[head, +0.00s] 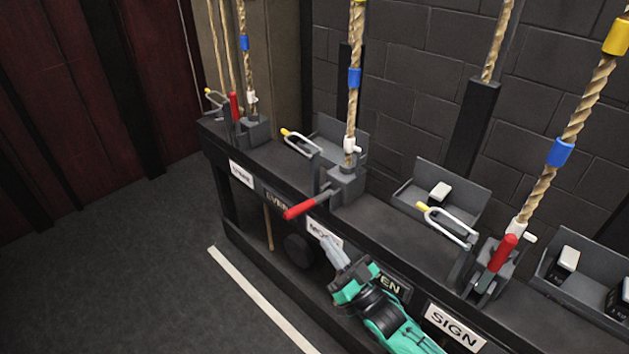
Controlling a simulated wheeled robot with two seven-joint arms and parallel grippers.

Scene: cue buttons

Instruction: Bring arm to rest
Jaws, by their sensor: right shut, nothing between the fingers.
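My right gripper (335,252) comes in from the bottom of the head view on a green and black arm. Its fingers are together with nothing between them. It is in front of the dark rail bench, over a white label that it partly hides. A red lever handle (305,207) sticks out from the bench above and left of the fingertips, apart from them. My left gripper is not in view.
Ropes with blue bands rise from lever locks along the bench (385,222). Another red handle (503,252) stands upright at right, above the SIGN label (454,327). Grey trays (435,181) sit behind. Open floor (130,270) lies left, with a white line (262,300).

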